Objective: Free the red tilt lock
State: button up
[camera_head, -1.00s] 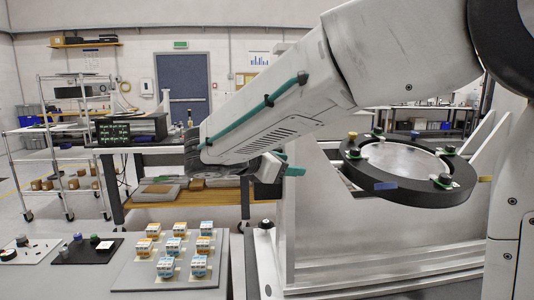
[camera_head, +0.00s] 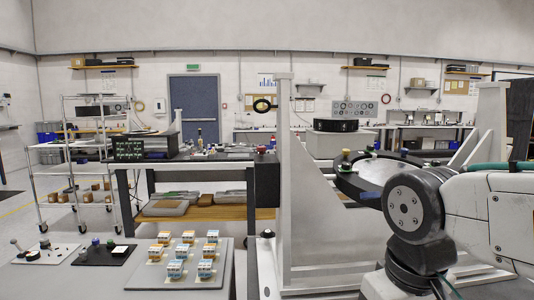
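The mirror fixture is a white frame with a tall left upright (camera_head: 284,190) and a right upright (camera_head: 487,120). Between them is a dark mirror ring (camera_head: 345,183), partly hidden behind my arm. A knob with a yellow-green top (camera_head: 346,156) stands on the ring's left rim. A small red-topped part (camera_head: 262,150) sits on a dark block (camera_head: 265,178) at the left upright; I cannot tell for sure that it is the red tilt lock. My arm crosses the lower right, its dark round joint in front of the ring. My gripper is not visible.
A grey tray (camera_head: 150,277) with several small orange-and-white and blue-and-white boxes lies at the front left. A black mat (camera_head: 92,261) and a pale mat (camera_head: 28,261) with small parts lie beside it. A workbench (camera_head: 215,163) and wire shelf (camera_head: 50,153) stand behind.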

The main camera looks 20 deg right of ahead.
aim_at(261, 149)
jog(key=k, duration=0.3)
jog(key=z, duration=0.9)
jog(key=i, duration=0.8)
jog(key=u, duration=1.65)
